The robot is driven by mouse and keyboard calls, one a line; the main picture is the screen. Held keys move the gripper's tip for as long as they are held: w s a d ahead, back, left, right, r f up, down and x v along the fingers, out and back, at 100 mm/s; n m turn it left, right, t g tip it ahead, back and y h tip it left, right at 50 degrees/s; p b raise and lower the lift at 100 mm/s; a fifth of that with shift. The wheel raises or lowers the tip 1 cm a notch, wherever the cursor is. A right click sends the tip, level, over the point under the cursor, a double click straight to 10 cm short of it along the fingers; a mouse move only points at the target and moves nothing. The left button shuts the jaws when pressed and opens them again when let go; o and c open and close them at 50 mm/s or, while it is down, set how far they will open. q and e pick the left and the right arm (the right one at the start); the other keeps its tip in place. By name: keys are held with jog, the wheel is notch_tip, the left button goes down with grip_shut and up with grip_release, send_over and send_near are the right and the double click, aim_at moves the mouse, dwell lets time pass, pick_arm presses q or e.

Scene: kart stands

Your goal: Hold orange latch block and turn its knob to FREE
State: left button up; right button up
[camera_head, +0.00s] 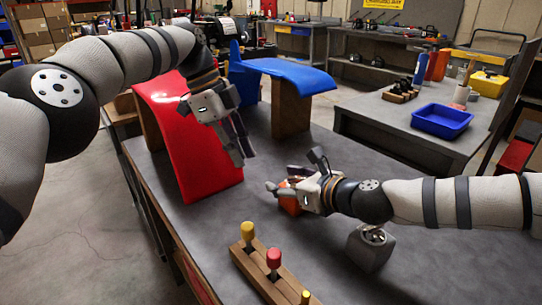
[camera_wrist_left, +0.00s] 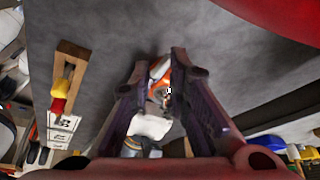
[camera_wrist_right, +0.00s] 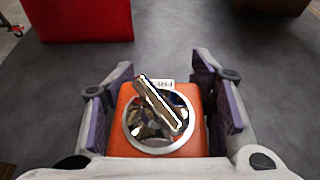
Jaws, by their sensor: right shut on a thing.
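The orange latch block (camera_head: 289,203) stands on the grey table, partly hidden by my right gripper (camera_head: 290,190). In the right wrist view the orange block (camera_wrist_right: 200,131) sits between the fingers of that gripper (camera_wrist_right: 167,95), which is shut on it. Its round knob (camera_wrist_right: 160,116) has a silver ring and a bar slanting from upper left to lower right. A small white label lies behind the knob, too small to read surely. My left gripper (camera_head: 243,152) is open and empty above the table, left of the block; its view shows the orange block (camera_wrist_left: 160,70) beyond the fingertips.
A grey block with a knob (camera_head: 370,248) stands at right, below my right arm. A wooden rack (camera_head: 262,282) with yellow and red handles lies in front. A red panel (camera_head: 190,150) and a blue panel (camera_head: 290,73) on wooden supports stand behind.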

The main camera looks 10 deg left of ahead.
aim_at(297, 180)
pick_arm(q)
jog(key=shift+w+a+f, duration=0.1)
jog(key=shift+a+f, duration=0.05)
jog(key=shift+a, duration=0.75)
jog(key=shift+c, duration=0.6)
jog(key=shift+d, duration=0.2)
grip_shut()
jog(key=s+d+r+m+t+y, duration=0.25)
jog(key=s+d+m, duration=0.3)
jog(key=m, duration=0.35)
jog(key=s+d+r+m+t+y, duration=0.1)
jog(key=s+d+r+m+y, duration=0.1)
jog(key=s+d+r+m, duration=0.5)
jog(key=shift+m+h, duration=0.25)
jog(key=shift+m, duration=0.65)
jog(key=a+x, duration=0.1)
jog(key=x, duration=0.3)
jog(key=a+x, duration=0.1)
jog(key=x, duration=0.7)
jog(key=shift+w+a+f, duration=0.1)
jog(key=shift+a+f, duration=0.15)
jog(key=shift+a, duration=0.15)
jog(key=shift+w+d+f, duration=0.1)
jog(key=shift+w+d, duration=0.05)
jog(key=shift+w, duration=0.9)
jog(key=shift+w+d, duration=0.2)
jog(key=shift+w, duration=0.85)
